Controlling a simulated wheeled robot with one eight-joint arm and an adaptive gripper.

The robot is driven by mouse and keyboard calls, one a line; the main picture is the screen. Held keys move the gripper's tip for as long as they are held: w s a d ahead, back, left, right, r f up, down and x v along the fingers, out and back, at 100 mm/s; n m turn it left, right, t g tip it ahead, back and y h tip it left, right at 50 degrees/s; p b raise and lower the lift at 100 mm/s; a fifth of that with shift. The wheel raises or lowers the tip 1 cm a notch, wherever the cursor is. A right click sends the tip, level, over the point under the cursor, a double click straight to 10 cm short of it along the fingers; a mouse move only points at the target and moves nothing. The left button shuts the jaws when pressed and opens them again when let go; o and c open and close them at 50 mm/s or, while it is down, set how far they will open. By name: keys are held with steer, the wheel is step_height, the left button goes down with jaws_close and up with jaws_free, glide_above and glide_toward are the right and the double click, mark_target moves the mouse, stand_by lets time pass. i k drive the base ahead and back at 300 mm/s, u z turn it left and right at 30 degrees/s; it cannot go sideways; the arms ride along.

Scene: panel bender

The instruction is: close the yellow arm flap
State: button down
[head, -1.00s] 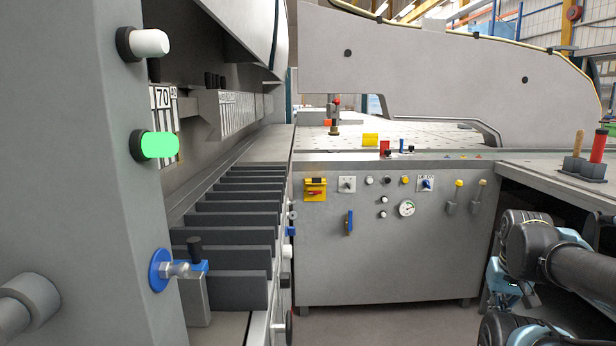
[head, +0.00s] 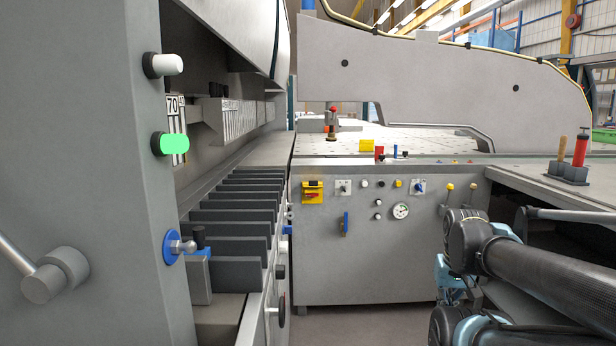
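A small upright yellow plate (head: 367,146) stands at the front edge of the perforated table, beside a red block. A yellow fitting (head: 313,191) with a red part sits on the upper left of the grey front panel; how far its plate stands open is too small to tell. My arm, black with light blue caps, is folded at the lower right, well apart from both. I cannot make out my gripper in the view.
The grey machine column with a green lamp (head: 170,144) and a blue-based knob (head: 173,247) stands close on the left. Dark slats (head: 236,216) run beside it. A side table (head: 525,174) with two handled tools is at the right. Floor is free before the panel.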

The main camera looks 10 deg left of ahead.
mark_target(313, 187)
steer(key=u, duration=0.05)
steer(key=i, duration=1)
steer(key=z, duration=0.05)
